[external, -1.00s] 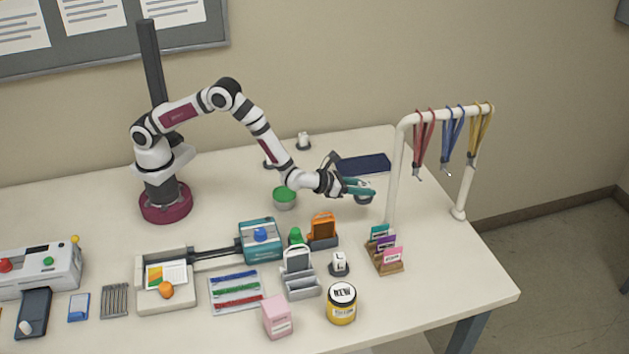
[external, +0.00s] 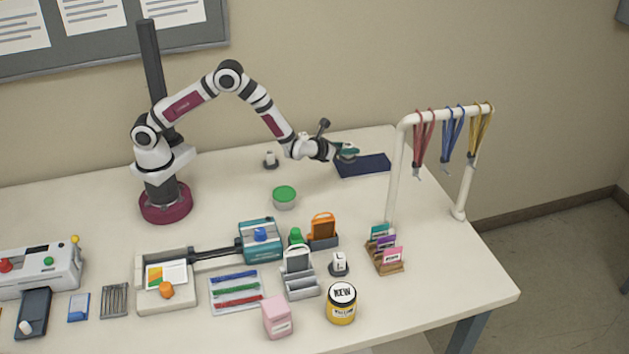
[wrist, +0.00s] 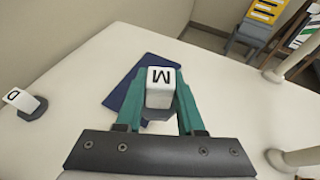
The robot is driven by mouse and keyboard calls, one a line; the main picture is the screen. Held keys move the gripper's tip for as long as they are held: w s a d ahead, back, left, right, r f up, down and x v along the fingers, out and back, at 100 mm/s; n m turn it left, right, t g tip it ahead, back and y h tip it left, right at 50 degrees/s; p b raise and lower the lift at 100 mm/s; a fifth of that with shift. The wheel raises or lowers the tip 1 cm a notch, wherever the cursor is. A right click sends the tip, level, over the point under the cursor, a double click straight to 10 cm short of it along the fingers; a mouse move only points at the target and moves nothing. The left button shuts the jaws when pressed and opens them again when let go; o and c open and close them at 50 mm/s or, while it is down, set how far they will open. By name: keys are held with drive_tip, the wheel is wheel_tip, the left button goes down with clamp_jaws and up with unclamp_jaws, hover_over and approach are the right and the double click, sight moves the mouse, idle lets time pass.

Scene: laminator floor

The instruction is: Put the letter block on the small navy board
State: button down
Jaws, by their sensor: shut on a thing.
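My gripper (external: 347,150) is shut on a white letter block (wrist: 160,84) marked M, which has a dark base and sits between the teal fingers in the wrist view. The small navy board (external: 365,166) lies flat at the back right of the table. In the external view my gripper is at the board's left end, with the block mostly hidden by the fingers. In the wrist view the board (wrist: 122,95) shows behind and left of the block. I cannot tell whether the block touches it.
Another letter block (wrist: 20,99), marked D on a dark base, stands left in the wrist view. A block (external: 270,159) stands at the back, another (external: 338,261) near the front. A white lanyard rack (external: 395,180) rises right of the board. A green-topped tub (external: 285,196) stands nearer.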

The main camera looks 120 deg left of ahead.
drive_tip(key=a+f, duration=0.1)
drive_tip(key=a, duration=0.1)
drive_tip(key=s+a+f, duration=0.1)
drive_tip(key=a, duration=0.1)
drive_tip(key=s+a+f, duration=0.1)
drive_tip(key=a+f, duration=0.1)
drive_tip(key=shift+a, duration=0.15)
drive_tip(key=shift+a+f, duration=0.15)
drive_tip(key=shift+f, duration=0.95)
drive_tip(key=shift+a+f, duration=0.15)
drive_tip(key=shift+f, duration=0.9)
drive_tip(key=c, duration=0.5)
unclamp_jaws()
drive_tip(key=shift+f, duration=0.15)
